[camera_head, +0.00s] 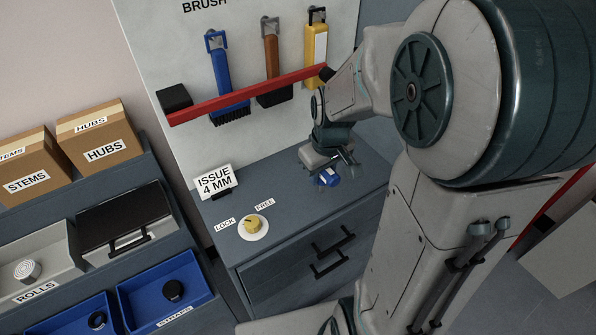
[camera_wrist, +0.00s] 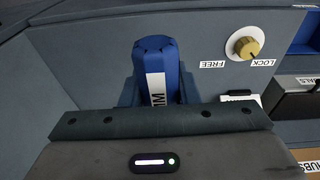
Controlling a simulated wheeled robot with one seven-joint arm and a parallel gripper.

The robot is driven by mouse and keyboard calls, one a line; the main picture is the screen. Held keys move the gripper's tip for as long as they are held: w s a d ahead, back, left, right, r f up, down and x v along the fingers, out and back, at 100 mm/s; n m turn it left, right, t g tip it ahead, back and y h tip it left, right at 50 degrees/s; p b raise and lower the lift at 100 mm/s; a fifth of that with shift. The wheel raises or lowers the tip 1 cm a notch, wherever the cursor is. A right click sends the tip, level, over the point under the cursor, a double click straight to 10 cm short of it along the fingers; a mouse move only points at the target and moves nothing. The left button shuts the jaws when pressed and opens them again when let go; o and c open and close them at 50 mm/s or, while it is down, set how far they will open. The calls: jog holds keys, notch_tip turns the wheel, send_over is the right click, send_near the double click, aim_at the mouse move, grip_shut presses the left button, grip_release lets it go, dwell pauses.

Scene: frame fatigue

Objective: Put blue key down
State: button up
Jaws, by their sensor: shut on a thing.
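The blue key (camera_head: 327,177) is a small blue object with a white label, at my gripper (camera_head: 335,162) over the grey cabinet top. In the wrist view the blue key (camera_wrist: 155,62) stands upright in the picture just beyond the gripper's edge, with part of dark lettering on its white label. My gripper is shut on the blue key. Its fingers are mostly hidden in the wrist view. I cannot tell whether the key touches the cabinet top.
A yellow knob (camera_head: 253,226) between LOCK and FREE labels sits on the cabinet top (camera_head: 290,195). An ISSUE 4 MM sign (camera_head: 214,182) stands behind it. Brushes hang behind a red bar (camera_head: 245,95). Bins and boxes (camera_head: 104,150) are at left. Cabinet top between knob and gripper is clear.

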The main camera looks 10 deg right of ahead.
jog(key=shift+w+a+f+p, duration=0.5)
jog(key=shift+w+f+p, duration=0.05)
jog(key=shift+w+f, duration=1.1)
jog(key=shift+w+a+f+p, duration=0.5)
jog(key=shift+w+f, duration=1.1)
jog(key=shift+f, duration=0.05)
jog(key=shift+w+a+f+p, duration=0.5)
jog(key=shift+w+f+p, duration=0.05)
jog(key=shift+w+f, duration=1.1)
jog(key=shift+s+f, duration=0.1)
jog(key=shift+f, duration=0.1)
jog(key=shift+f+b, duration=0.15)
jog(key=shift+b, duration=0.15)
jog(key=o, duration=1.1)
